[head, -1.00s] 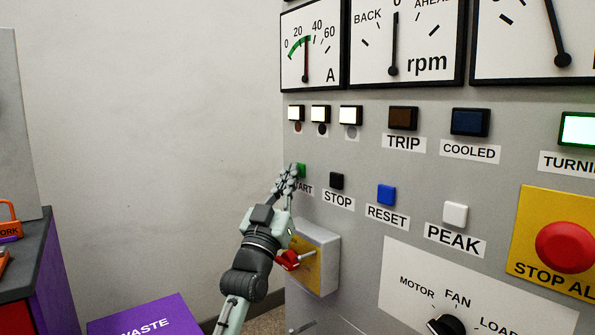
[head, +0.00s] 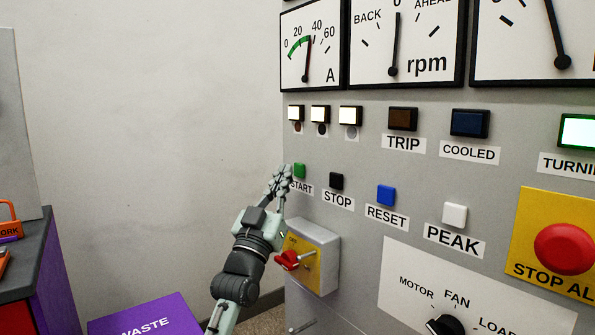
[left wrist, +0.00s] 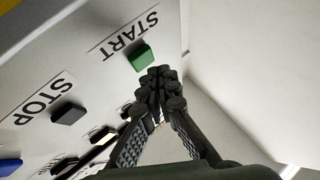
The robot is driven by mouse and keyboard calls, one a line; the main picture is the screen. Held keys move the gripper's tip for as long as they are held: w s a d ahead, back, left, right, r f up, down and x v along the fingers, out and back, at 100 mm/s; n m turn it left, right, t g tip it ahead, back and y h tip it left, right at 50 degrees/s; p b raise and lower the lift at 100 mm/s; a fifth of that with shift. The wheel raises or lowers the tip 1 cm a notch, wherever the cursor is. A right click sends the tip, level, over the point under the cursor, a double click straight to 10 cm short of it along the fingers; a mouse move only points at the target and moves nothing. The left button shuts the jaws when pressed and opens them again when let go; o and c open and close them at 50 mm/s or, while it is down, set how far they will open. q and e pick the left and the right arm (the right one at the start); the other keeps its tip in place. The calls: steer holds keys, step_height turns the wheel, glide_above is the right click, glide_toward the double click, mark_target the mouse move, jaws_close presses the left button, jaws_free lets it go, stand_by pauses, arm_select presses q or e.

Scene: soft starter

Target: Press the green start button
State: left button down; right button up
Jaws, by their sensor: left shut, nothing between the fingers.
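The green start button (head: 299,171) sits on the grey panel above its START label (head: 301,188). It also shows in the left wrist view (left wrist: 141,57), just beyond my fingertips. My left gripper (head: 280,174) is shut and empty. In the head view its fingertips are just left of the green button, very close to it; in the left wrist view a small gap seems to show between them. I cannot tell for certain whether they touch. My right gripper is not in view.
A black STOP button (head: 336,181), a blue RESET button (head: 386,195) and a white PEAK button (head: 455,214) run to the right. A yellow box with a red rotary handle (head: 288,260) juts out below. A purple WASTE bin (head: 150,318) stands at lower left.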

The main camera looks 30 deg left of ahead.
arm_select(q)
steer(key=shift+s, duration=0.1)
steer(key=s, duration=0.1)
steer(key=s+a, duration=0.1)
steer(key=s, duration=0.1)
steer(key=s+a, duration=0.1)
steer(key=shift+s, duration=0.25)
stand_by(0.8)
